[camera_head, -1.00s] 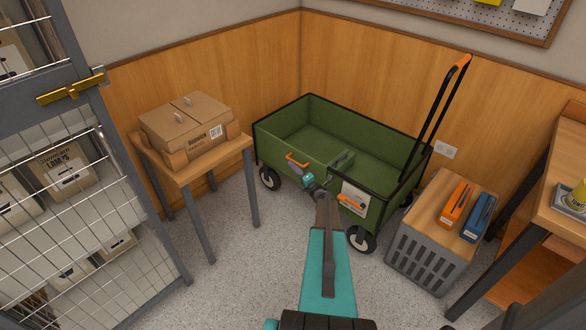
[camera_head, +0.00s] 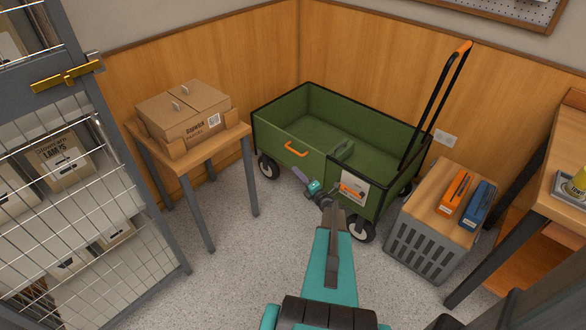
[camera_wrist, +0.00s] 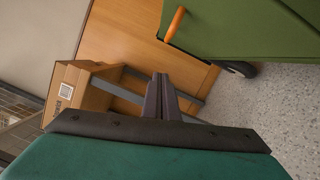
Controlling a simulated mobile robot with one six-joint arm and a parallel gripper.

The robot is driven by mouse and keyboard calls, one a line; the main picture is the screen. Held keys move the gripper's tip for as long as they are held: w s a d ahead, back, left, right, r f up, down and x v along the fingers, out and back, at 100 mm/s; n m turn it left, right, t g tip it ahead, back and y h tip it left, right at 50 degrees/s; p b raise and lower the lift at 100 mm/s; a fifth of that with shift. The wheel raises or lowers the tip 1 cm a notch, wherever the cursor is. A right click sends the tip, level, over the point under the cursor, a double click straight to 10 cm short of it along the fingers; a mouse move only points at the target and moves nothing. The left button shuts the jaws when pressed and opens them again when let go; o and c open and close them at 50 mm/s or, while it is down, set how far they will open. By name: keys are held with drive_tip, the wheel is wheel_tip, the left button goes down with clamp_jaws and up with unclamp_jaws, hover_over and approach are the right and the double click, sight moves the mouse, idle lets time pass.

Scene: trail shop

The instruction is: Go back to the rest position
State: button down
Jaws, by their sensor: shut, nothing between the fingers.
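My gripper (camera_head: 299,176) is in front of the green wagon's near side, low, with its fingers pointing up and left in the head view. In the wrist view its fingers (camera_wrist: 161,96) are together and hold nothing. The green wagon (camera_head: 290,138) stands against the wood-panelled corner. Its orange handle (camera_head: 296,149) on the near panel is clear of my gripper, and it also shows in the wrist view (camera_wrist: 174,24).
A cardboard parcel (camera_head: 187,117) sits on a small wooden table (camera_head: 233,135) at left. A wire cage door (camera_head: 120,205) stands at far left. A grey crate (camera_head: 424,243) with a wooden top carries an orange and a blue item. A workbench (camera_head: 565,190) is at far right. Bare floor lies between.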

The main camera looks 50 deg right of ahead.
drive_tip(key=shift+s+a, duration=0.1)
drive_tip(key=shift+s, duration=0.55)
drive_tip(key=shift+w, duration=0.1)
